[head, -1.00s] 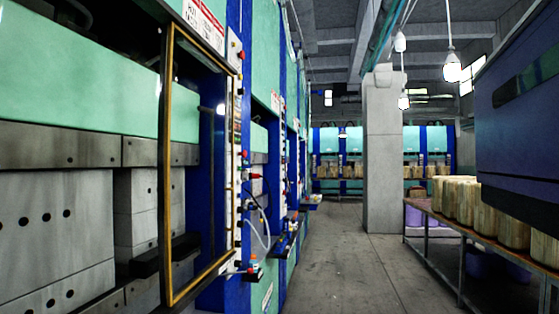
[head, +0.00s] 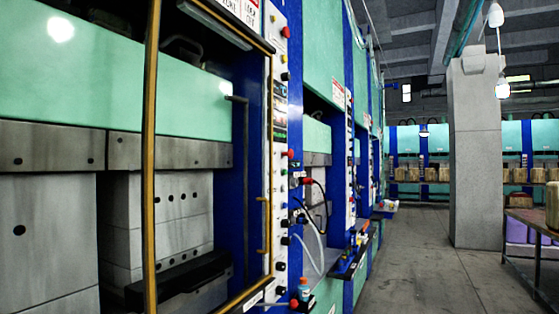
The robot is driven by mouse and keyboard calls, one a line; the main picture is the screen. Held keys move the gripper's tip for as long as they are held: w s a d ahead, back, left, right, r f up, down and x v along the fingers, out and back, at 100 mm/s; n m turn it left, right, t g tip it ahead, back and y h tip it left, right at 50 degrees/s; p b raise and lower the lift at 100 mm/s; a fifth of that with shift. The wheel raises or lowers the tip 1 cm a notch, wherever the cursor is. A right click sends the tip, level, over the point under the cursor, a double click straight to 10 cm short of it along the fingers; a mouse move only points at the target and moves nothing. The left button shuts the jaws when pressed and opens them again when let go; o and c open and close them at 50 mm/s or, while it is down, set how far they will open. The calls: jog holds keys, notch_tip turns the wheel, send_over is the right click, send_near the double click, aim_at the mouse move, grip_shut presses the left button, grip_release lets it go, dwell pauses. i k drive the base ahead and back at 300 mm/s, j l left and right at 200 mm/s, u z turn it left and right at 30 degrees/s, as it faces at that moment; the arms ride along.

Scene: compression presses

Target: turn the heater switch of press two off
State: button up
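A row of green and blue presses runs along the left in the head view. The nearest press (head: 130,85) has a narrow white control panel (head: 281,150) on its right edge, seen at a slant, with red, black and other small knobs and buttons. A further press (head: 323,70) behind it has a similar panel (head: 350,160). I cannot tell which press is number two, nor which knob is the heater switch. My gripper is not in view.
A yellow-edged door frame (head: 152,160) stands at the nearest press. Hoses and a small shelf (head: 320,262) stick out beside its panel. The grey aisle floor (head: 405,275) is clear.

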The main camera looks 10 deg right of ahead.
aim_at(285, 241)
jog(key=i+l, duration=1.55)
